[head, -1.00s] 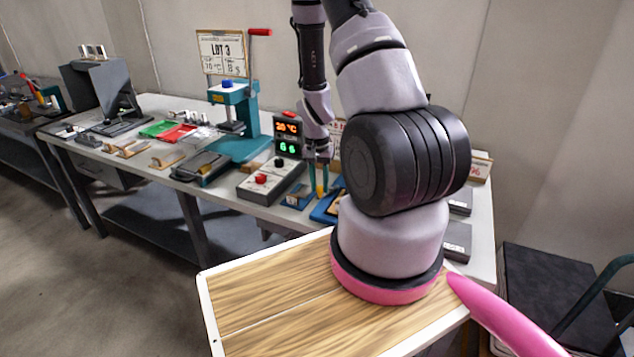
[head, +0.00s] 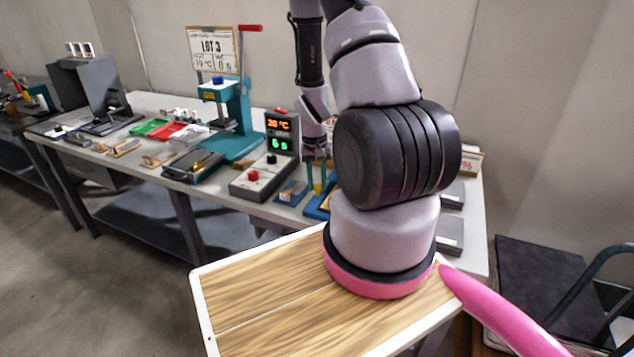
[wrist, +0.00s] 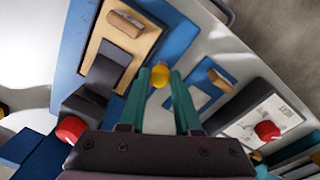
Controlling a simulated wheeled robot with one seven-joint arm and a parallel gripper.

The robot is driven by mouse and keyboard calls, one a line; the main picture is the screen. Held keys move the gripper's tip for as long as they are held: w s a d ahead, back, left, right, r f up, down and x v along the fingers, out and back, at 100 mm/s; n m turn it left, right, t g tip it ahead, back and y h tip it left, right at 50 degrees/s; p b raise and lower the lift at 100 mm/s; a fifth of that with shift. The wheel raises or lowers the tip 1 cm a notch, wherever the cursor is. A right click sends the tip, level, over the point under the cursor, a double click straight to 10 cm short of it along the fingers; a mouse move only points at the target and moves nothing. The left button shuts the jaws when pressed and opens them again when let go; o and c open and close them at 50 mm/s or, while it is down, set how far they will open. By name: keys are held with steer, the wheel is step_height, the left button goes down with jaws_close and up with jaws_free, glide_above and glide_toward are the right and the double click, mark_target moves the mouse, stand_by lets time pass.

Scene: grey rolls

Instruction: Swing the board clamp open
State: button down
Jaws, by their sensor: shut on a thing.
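My gripper (wrist: 157,85) has its two teal fingers closed around a yellow knob (wrist: 160,75). In the head view the gripper (head: 316,182) is small and partly behind my own arm, with the yellow between its fingertips. To its left in the wrist view lies a blue base plate (wrist: 68,62) carrying a beige board (wrist: 98,37) with a wooden handle (wrist: 125,23). A dark grey stepped block (wrist: 98,82) overlaps the board, which looks like part of the clamp. How the yellow knob joins the clamp is hidden.
A red knob (wrist: 70,129) stands near the grey block. A control box (head: 266,165) with a red button and lit display stands left of my gripper. A small blue pad (head: 291,192) lies between them. A teal press (head: 232,110) stands further left.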

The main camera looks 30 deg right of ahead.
steer(key=c, duration=0.6)
jaws_free()
step_height(320, 180, up, 11)
steer(key=shift+a, duration=0.2)
steer(key=shift+w+f, duration=0.1)
steer(key=shift+f, duration=0.05)
